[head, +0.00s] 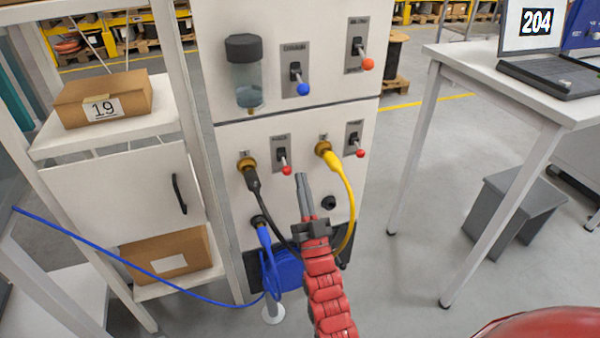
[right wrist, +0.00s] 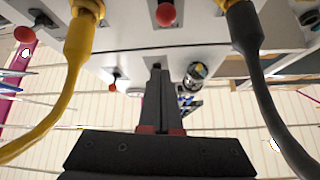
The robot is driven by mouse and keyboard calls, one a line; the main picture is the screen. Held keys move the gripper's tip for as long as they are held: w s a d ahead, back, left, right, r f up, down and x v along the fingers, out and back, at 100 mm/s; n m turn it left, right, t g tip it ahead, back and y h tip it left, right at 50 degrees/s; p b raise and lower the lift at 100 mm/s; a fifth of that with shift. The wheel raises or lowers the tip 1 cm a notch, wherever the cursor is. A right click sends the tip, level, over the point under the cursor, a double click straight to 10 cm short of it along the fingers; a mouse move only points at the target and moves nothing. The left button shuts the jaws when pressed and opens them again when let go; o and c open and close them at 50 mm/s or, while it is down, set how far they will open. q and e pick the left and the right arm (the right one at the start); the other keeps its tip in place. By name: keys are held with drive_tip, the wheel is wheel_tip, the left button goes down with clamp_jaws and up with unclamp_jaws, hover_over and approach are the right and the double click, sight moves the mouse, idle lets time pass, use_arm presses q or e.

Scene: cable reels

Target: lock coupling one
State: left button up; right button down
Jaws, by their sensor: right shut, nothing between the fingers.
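The white cabinet panel (head: 285,215) carries two brass couplings. A black cable (head: 253,181) runs into the left coupling (head: 246,163), a yellow cable (head: 344,184) into the right coupling (head: 323,148). Red-tipped levers stand beside them, one right of the black cable (head: 286,169) and one right of the yellow (head: 360,153). Labels are too small to read, so I cannot tell which is coupling one. My right gripper (head: 301,177) is shut and empty, just below the left red lever. In the right wrist view its fingers (right wrist: 157,72) point between the yellow cable (right wrist: 79,42) and black cable (right wrist: 245,35).
A blue cable (head: 265,236) is plugged in lower left and trails left. A blue-tipped lever (head: 303,88) and an orange-red one (head: 367,63) are higher up. A shelf (head: 105,137) with boxes stands left, a white table (head: 525,85) right.

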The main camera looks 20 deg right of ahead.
drive_tip(key=s+f, duration=0.3)
drive_tip(key=f, duration=0.2)
drive_tip(key=shift+a+f, duration=0.15)
drive_tip(key=shift+a, duration=0.1)
